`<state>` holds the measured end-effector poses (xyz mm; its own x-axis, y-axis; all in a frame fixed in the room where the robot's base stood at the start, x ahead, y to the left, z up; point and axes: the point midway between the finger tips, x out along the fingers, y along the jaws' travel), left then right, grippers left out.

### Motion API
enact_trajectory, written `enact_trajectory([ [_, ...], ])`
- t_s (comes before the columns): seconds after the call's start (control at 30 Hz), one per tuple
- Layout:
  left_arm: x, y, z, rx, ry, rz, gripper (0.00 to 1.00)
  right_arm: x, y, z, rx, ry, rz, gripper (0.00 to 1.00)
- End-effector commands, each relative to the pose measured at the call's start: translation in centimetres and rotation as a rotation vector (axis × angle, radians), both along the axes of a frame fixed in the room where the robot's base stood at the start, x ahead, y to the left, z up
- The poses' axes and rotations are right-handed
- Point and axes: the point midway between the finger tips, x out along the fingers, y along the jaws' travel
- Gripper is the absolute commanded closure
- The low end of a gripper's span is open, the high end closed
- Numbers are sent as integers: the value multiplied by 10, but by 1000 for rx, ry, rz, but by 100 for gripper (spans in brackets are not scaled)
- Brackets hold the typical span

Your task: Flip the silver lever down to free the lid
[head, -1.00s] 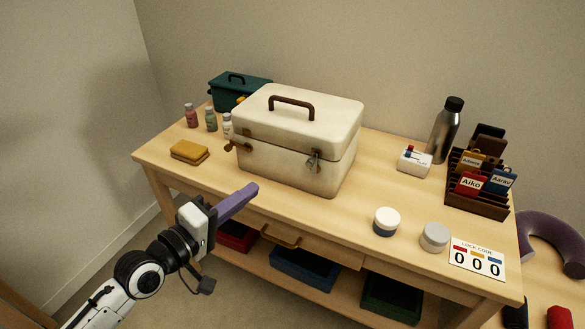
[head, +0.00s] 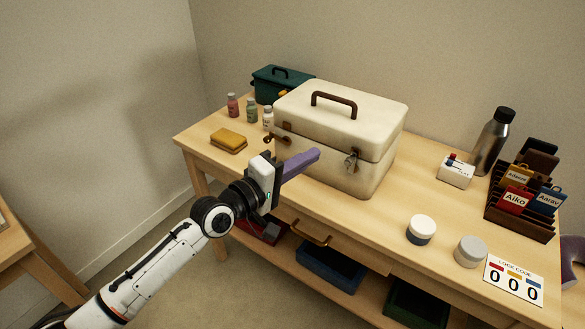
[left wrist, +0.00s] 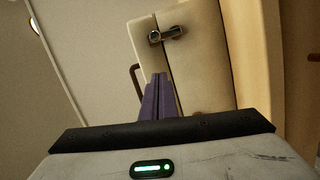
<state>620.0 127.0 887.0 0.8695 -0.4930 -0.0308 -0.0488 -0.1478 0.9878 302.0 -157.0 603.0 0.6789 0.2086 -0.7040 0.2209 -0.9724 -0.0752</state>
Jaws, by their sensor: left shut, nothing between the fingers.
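The cream case (head: 335,132) stands on the table with its lid down. A silver lever latch (head: 352,160) sits at the lid seam, toward the right of the front face. It also shows in the left wrist view (left wrist: 167,34), beyond the fingertips. A brownish clasp (head: 285,138) is at the left of the front. My left gripper (head: 316,154) has purple fingers, shut and empty, in front of the case, pointing toward the silver lever with a gap left of it. In the left wrist view its fingertips (left wrist: 159,76) overlap the case front. My right gripper is not in view.
Small bottles (head: 252,110) and a yellow sponge-like block (head: 228,140) are left of the case. A white box (head: 456,171), steel bottle (head: 491,142) and tag rack (head: 520,223) stand right. Jars (head: 421,230) and a code card (head: 514,280) lie front right. A drawer handle (head: 310,234) juts below.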

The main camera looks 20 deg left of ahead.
Motion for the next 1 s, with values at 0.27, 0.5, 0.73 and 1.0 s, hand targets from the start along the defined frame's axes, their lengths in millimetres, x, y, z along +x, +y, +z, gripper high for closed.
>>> enact_trajectory([
  [0.27, 13, -37, -3, -2, 2, -1, 100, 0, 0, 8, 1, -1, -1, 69],
  [0.5, 10, -49, -7, 0, 1, 0, 100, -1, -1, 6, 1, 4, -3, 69],
  [0.73, 9, -49, -8, 1, 0, 0, 100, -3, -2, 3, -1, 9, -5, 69],
  [1.0, 14, -44, -5, 22, -8, 11, 100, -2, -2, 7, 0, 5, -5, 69],
])
